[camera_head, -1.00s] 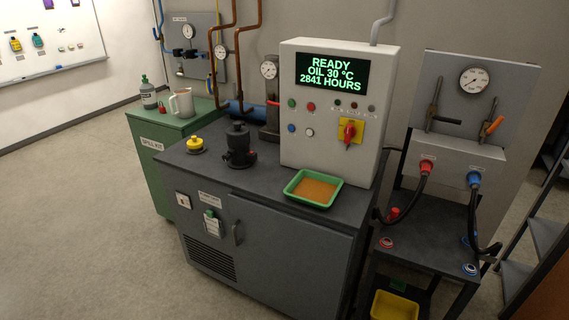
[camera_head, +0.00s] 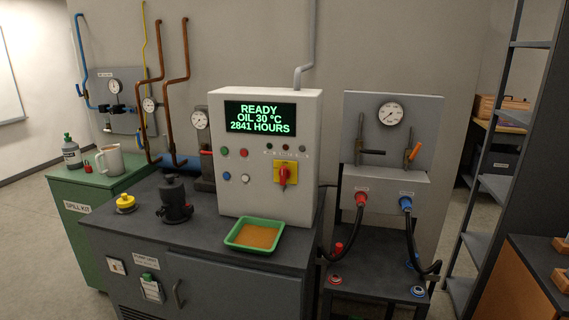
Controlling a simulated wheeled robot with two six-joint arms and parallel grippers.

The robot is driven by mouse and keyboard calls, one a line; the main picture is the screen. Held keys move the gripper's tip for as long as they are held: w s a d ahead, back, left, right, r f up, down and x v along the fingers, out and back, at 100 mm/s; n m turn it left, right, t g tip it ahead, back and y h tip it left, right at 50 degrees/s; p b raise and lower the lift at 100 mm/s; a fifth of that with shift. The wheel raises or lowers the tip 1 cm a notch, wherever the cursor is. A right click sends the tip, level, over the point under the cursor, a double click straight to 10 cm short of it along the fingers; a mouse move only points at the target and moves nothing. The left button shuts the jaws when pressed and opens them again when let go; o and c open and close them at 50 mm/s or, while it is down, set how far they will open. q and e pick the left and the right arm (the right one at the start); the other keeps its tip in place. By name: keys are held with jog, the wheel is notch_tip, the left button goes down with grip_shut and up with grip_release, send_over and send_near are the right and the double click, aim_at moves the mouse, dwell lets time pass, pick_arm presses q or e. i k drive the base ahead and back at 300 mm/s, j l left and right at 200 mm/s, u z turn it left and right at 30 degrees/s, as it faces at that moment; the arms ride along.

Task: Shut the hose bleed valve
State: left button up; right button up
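A grey panel (camera_head: 425,115) at the right carries a round dial gauge (camera_head: 390,113) and two small lever valves. The left valve (camera_head: 359,150) has a black handle (camera_head: 372,152) that points right, about level. The right valve (camera_head: 407,156) has an orange handle (camera_head: 414,151) that slants up to the right. I cannot read a label that tells which is the hose bleed valve. Below, a red coupling (camera_head: 361,199) and a blue coupling (camera_head: 405,203) hold black hoses. Neither of my grippers is in view.
A grey control box (camera_head: 220,155) reading READY stands on the dark cabinet (camera_head: 205,280), left of the panel. A green tray (camera_head: 253,248) of brown liquid sits before it. A dark stand (camera_head: 375,268) lies below the hoses. A shelf rack (camera_head: 485,210) stands right.

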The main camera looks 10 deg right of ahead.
aim_at(410, 159)
jog(key=l+u, duration=0.1)
jog(key=l, duration=0.45)
jog(key=k+l+u, duration=0.1)
jog(key=l, duration=0.45)
jog(key=k+l+u, duration=0.1)
jog(key=l, duration=0.45)
